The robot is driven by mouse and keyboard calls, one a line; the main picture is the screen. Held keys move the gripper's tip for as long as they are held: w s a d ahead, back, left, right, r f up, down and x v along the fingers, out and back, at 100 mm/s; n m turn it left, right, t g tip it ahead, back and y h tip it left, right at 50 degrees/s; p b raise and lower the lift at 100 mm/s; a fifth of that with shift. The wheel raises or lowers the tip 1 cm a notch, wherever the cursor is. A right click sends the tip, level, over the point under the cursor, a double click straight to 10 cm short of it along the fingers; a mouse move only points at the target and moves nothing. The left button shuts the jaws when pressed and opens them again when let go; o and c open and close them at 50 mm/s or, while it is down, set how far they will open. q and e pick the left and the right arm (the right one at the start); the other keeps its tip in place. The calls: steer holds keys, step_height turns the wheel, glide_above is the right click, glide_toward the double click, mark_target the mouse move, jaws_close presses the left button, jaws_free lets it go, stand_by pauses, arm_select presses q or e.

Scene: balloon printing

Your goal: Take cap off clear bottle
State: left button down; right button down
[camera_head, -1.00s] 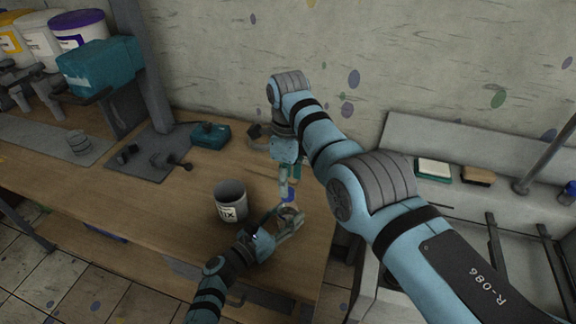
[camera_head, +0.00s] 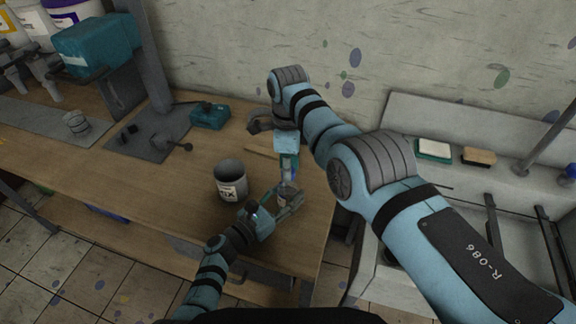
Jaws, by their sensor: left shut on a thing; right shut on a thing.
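The clear bottle (camera_head: 287,196) stands upright near the front right of the wooden table, small and mostly hidden by my grippers. My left gripper (camera_head: 287,203) comes in from the front left and is shut on the bottle's body, low down. My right gripper (camera_head: 288,176) points straight down from above and is shut at the top of the bottle. A bit of blue, likely the cap, shows between its fingers. Whether the cap is still seated on the neck is too small to tell.
A grey mixing cup (camera_head: 230,181) with a white label stands just left of the bottle. A teal box (camera_head: 210,116) sits behind on the table (camera_head: 140,190). A sponge (camera_head: 434,150) and a brush (camera_head: 479,156) lie on the ledge at right.

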arm_select(q)
steer(key=shift+f, duration=0.2)
arm_select(e)
steer(key=n, duration=0.3)
steer(key=shift+n, duration=0.3)
steer(key=n, duration=0.9)
steer(key=shift+n, duration=0.3)
steer(key=n, duration=0.4)
steer(key=shift+s+n, duration=0.1)
steer(key=shift+n, duration=0.2)
steer(key=n, duration=0.4)
steer(key=shift+a+n, duration=0.1)
steer(key=shift+n, duration=0.2)
steer(key=n, duration=0.9)
steer(key=shift+n, duration=0.3)
steer(key=n, duration=0.3)
steer(key=shift+r+n, duration=0.1)
steer(key=shift+n, duration=0.3)
steer(key=n, duration=0.5)
steer(key=shift+r, duration=0.15)
steer(key=shift+r, duration=0.95)
